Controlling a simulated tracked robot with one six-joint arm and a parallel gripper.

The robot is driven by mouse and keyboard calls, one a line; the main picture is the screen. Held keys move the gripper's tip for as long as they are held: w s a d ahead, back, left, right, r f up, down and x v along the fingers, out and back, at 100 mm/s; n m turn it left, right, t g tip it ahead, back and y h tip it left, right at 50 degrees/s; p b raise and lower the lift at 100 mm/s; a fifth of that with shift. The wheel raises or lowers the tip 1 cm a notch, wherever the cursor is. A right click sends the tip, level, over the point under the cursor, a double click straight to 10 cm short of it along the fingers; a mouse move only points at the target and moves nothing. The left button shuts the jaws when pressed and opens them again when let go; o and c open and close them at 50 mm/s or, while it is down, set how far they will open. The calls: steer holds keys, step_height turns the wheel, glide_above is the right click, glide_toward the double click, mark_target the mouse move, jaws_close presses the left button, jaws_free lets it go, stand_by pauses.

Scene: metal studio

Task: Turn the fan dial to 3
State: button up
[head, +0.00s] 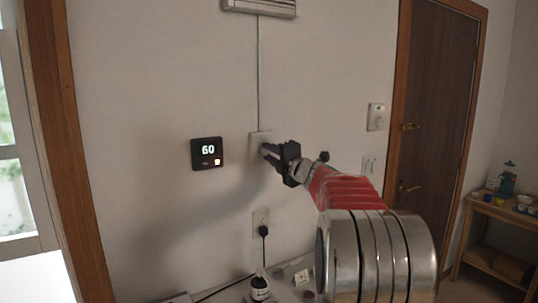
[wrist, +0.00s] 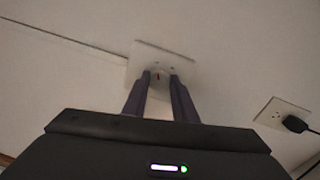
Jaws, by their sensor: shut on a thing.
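The fan dial (wrist: 158,73) sits on a white wall plate (head: 255,139), which also shows in the wrist view (wrist: 150,51). My gripper (head: 267,150) reaches the plate from the right in the head view and hides most of the dial. In the wrist view, the two dark fingers of my gripper (wrist: 159,78) stand on either side of the dial and are shut on it. The number the dial points to is too small to read.
A black display (head: 206,153) reading 60 hangs left of the plate. A cable (head: 259,80) runs up the wall above it. A wall outlet (head: 260,218) with a plug is below, over a surface with a dark bottle (head: 260,290). A door (head: 441,100) is at right.

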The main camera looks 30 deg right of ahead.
steer(key=m, duration=0.6)
steer(key=shift+d+f+h, duration=0.1)
steer(key=shift+f+h, duration=0.1)
steer(key=shift+h, duration=0.1)
steer(key=m, duration=0.4)
steer(key=shift+f+m, duration=0.15)
steer(key=shift+m, duration=0.55)
steer(key=shift+f+h, duration=0.15)
steer(key=shift+h, duration=0.25)
steer(key=o, duration=1)
steer(key=shift+r, duration=0.2)
steer(key=shift+o, duration=0.2)
